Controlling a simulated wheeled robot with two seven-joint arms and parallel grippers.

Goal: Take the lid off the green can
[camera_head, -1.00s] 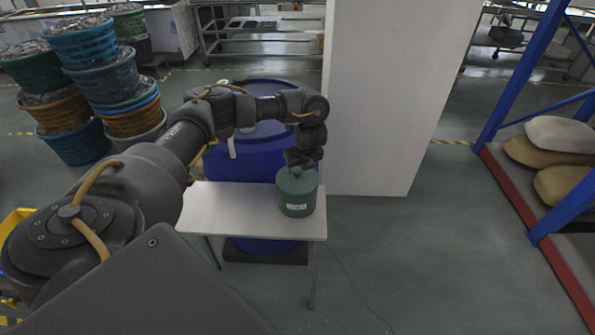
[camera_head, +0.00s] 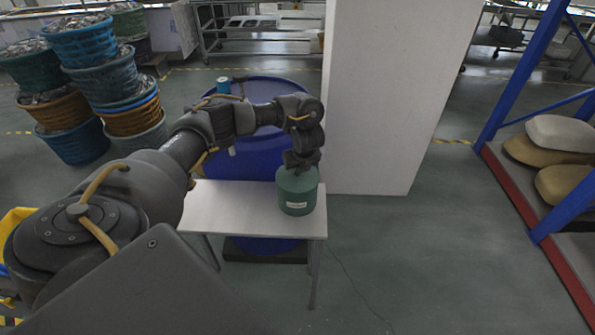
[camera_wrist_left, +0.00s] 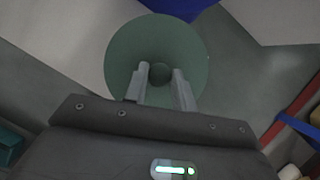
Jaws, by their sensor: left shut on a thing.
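The green can (camera_head: 297,197) stands upright at the right end of a small white table, with a pale label on its front. Its round green lid (camera_wrist_left: 125,50) fills the middle of the left wrist view, with a small dark green knob (camera_wrist_left: 160,74) at its centre. My left gripper (camera_wrist_left: 161,72) comes down from above with its two fingers on either side of the knob, shut on it. In the head view the left gripper (camera_head: 298,166) partly hides the can's top. I cannot tell whether there is a gap between lid and can. My right gripper is not in view.
The white table (camera_head: 240,207) is bare left of the can. A blue drum (camera_head: 245,162) stands behind it, and a white panel (camera_head: 385,100) rises behind right. Stacked baskets (camera_head: 100,75) stand at left, and a blue rack (camera_head: 520,75) with sacks at right.

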